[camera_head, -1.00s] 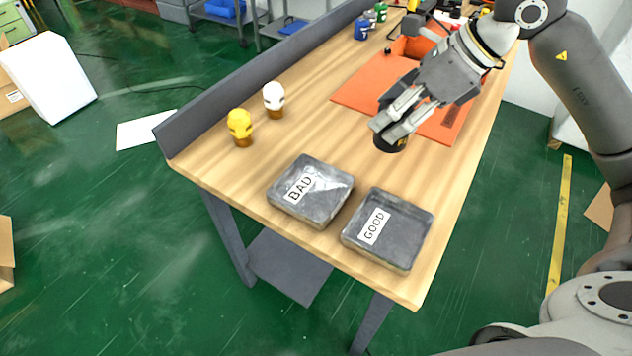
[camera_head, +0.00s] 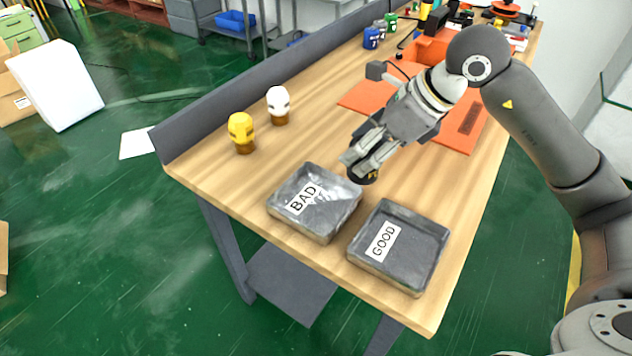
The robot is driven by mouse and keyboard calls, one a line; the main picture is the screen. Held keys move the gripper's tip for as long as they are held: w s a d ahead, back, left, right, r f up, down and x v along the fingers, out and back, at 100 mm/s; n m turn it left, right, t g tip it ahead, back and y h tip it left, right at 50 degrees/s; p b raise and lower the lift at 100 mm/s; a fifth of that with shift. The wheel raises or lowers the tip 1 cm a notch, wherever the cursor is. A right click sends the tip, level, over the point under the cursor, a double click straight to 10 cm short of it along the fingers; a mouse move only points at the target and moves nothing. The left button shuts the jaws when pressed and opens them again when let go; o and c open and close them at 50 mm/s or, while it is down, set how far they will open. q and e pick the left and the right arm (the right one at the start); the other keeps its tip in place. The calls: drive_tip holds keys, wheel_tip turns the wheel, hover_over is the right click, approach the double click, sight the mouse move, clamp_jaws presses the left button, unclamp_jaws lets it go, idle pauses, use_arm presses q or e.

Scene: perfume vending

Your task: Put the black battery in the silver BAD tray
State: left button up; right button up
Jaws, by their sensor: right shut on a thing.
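The silver tray labelled BAD (camera_head: 329,225) sits near the front end of the wooden table and looks empty. My right gripper (camera_head: 359,168) is shut on the black battery (camera_head: 366,177), mostly hidden by the fingers. The gripper holds it just past the far right edge of the BAD tray. I cannot tell its exact height above the table. My left gripper is not in view.
A second tray labelled GOOD (camera_head: 408,281) stands right of the BAD tray. A yellow head figure (camera_head: 241,130) and a white one (camera_head: 279,104) stand at the left. An orange mat (camera_head: 468,130) lies behind my right gripper. A grey wall (camera_head: 220,108) edges the table's left side.

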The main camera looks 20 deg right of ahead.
drive_tip(key=x, duration=0.4)
drive_tip(key=a+p+x, duration=0.1)
drive_tip(key=x, duration=0.3)
drive_tip(key=a+p+x, duration=0.1)
drive_tip(key=x, duration=0.4)
drive_tip(key=shift+s+r, duration=0.3)
drive_tip(key=shift+r, duration=0.2)
drive_tip(key=shift+f, duration=0.3)
drive_tip(key=shift+f, duration=0.15)
drive_tip(key=o, duration=1.3)
